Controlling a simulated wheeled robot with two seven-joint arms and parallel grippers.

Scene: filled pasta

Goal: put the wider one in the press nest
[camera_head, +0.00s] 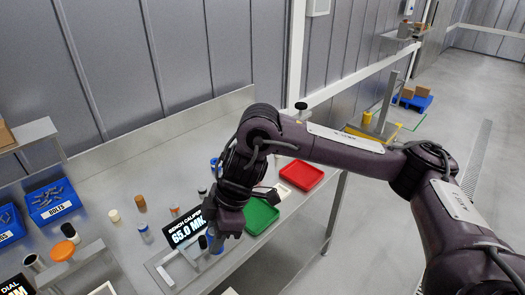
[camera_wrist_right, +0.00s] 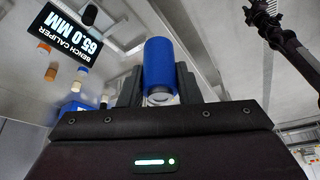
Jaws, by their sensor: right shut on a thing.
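My right gripper (camera_head: 215,243) is shut on a blue cylinder (camera_wrist_right: 159,68) with a pale end, which stands between the two dark fingers in the right wrist view. In the head view only a little of the blue cylinder (camera_head: 218,248) shows beside the fingers. The gripper is just right of the bench caliper display (camera_head: 187,228), which reads 65.0 MM and also shows in the wrist view (camera_wrist_right: 66,36). I cannot tell which thing is the press nest. My left gripper is not in view.
A green tray (camera_head: 262,216) and a red tray (camera_head: 302,175) lie right of the gripper. A blue bolt bin (camera_head: 52,201) is at the far left.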

